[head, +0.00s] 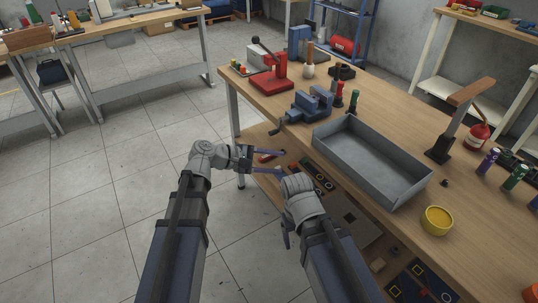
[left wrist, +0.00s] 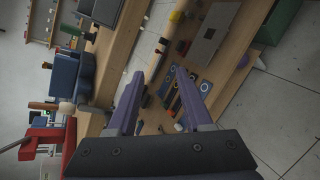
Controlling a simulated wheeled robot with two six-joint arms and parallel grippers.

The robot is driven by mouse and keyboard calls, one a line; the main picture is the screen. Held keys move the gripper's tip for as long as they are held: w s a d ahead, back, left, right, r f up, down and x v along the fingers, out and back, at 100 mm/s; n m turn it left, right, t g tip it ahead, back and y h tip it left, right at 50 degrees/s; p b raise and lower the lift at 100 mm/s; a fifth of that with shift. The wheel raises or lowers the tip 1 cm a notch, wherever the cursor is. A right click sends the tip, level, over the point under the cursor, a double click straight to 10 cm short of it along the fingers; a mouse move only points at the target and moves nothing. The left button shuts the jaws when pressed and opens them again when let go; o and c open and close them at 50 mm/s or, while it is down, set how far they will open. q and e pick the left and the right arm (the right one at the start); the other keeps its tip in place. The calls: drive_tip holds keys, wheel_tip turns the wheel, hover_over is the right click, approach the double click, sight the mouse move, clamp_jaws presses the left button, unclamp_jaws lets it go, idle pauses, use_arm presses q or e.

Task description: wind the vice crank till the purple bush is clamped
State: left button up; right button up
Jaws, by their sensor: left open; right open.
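The blue vice (head: 312,104) stands near the table's front edge, left of the grey tray. Its dark crank (head: 283,124) sticks out at the front edge. I cannot make out the purple bush in the vice jaws. The vice also shows at the left of the left wrist view (left wrist: 66,76). My left gripper (head: 283,162) is open and empty, in front of the table and below the crank, apart from it. My right gripper (head: 287,236) is lower and nearer; its forearm hides most of it, and one purple finger shows.
The grey tray (head: 340,141) fills the middle of the table (head: 398,101). A red press (head: 274,84) stands left of the vice. Red and green handled tools stand beside the vice. A yellow bowl (head: 437,220) sits at the right. A lower shelf under the table holds parts.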

sight(269, 134)
use_arm(q)
drive_tip(key=w+a+n+t+h+b, duration=0.2)
drive_tip(key=w+a+n+t+b, duration=0.4)
drive_tip(key=w+a+n, duration=0.15)
drive_tip(key=shift+h, duration=0.3)
drive_tip(key=x, duration=0.4)
drive_tip(key=r+x, duration=0.1)
drive_tip(key=x, duration=0.2)
drive_tip(key=shift+a, duration=0.1)
use_arm(e)
wheel_tip(269, 134, down, 8)
drive_tip(key=shift+f, duration=0.1)
use_arm(q)
clamp_jaws()
